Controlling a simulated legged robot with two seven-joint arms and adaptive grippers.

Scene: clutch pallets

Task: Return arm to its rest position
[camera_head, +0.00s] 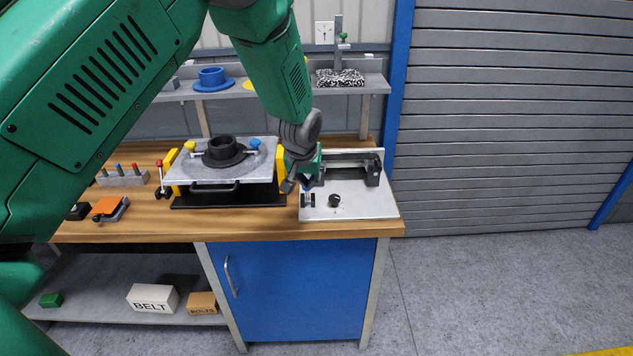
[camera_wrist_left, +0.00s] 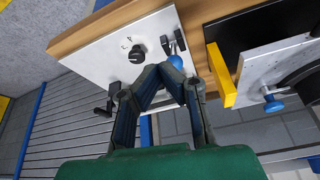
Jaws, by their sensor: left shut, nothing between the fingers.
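My left arm comes in from the left in the head view and reaches down over the bench. Its gripper (camera_head: 305,186) is above the left part of a light plate (camera_head: 350,209) at the bench's right end. In the left wrist view the dark fingers (camera_wrist_left: 168,74) converge with nothing between them. Their tips appear close to a blue knob (camera_wrist_left: 175,61) on a small clamp; I cannot tell whether they touch it. A black knob (camera_wrist_left: 137,55) sits on the same plate. My right gripper is not in view.
Left of the gripper a pallet (camera_head: 214,172) with yellow side blocks carries a black clutch part (camera_head: 222,151). A back shelf (camera_head: 240,91) holds a blue flanged part (camera_head: 212,80). The wooden bench (camera_head: 270,229) stands over a blue cabinet (camera_head: 298,290). Open floor (camera_head: 480,290) lies to the right.

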